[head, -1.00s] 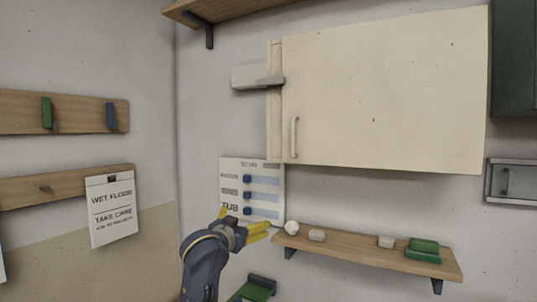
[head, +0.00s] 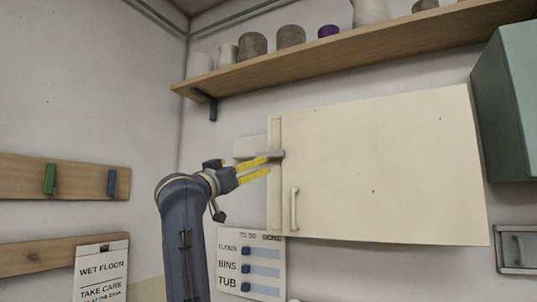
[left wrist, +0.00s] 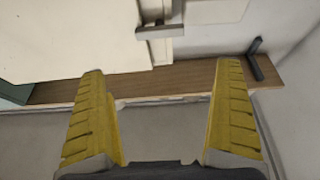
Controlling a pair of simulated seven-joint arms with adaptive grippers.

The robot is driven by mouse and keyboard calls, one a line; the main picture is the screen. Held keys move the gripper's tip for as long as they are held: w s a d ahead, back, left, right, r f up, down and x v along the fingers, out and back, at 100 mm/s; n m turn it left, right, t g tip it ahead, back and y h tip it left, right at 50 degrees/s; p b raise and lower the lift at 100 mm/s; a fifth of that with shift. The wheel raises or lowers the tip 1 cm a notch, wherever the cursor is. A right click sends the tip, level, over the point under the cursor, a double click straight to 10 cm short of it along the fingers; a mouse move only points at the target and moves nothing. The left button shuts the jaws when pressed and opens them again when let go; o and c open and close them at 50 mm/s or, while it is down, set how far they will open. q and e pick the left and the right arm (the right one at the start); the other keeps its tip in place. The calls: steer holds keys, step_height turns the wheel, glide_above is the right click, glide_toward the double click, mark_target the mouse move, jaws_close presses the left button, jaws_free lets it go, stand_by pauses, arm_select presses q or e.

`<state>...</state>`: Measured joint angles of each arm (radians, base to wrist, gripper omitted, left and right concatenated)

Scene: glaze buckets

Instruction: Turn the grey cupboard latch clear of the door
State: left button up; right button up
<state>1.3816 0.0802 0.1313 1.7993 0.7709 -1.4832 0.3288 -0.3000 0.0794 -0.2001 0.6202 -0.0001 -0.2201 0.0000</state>
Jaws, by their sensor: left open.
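The cream cupboard door (head: 375,165) is shut, with a pale upright handle (head: 294,208) near its lower left. The grey latch (head: 277,154) lies level across the door's left edge. It also shows in the left wrist view (left wrist: 162,32), near the top. My left gripper (head: 267,165) is open, its yellow fingers pointing right at the cupboard's left edge, close to the latch. In the left wrist view nothing is between the fingers (left wrist: 160,72), and the latch appears beyond their tips. Whether a finger touches the latch I cannot tell. My right gripper is not in view.
A wooden shelf (head: 330,62) with several pots runs above the cupboard, with a dark bracket (head: 212,106) at its left. A to-do board (head: 250,264) hangs below. A green cabinet (head: 508,110) stands at the right.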

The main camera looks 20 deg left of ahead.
mark_target(269, 153)
arm_select(q)
steer(key=x, duration=1.6)
steer(key=shift+w, duration=0.35)
steer(key=shift+c, duration=0.6)
steer(key=c, duration=0.8)
steer(key=shift+o, duration=0.2)
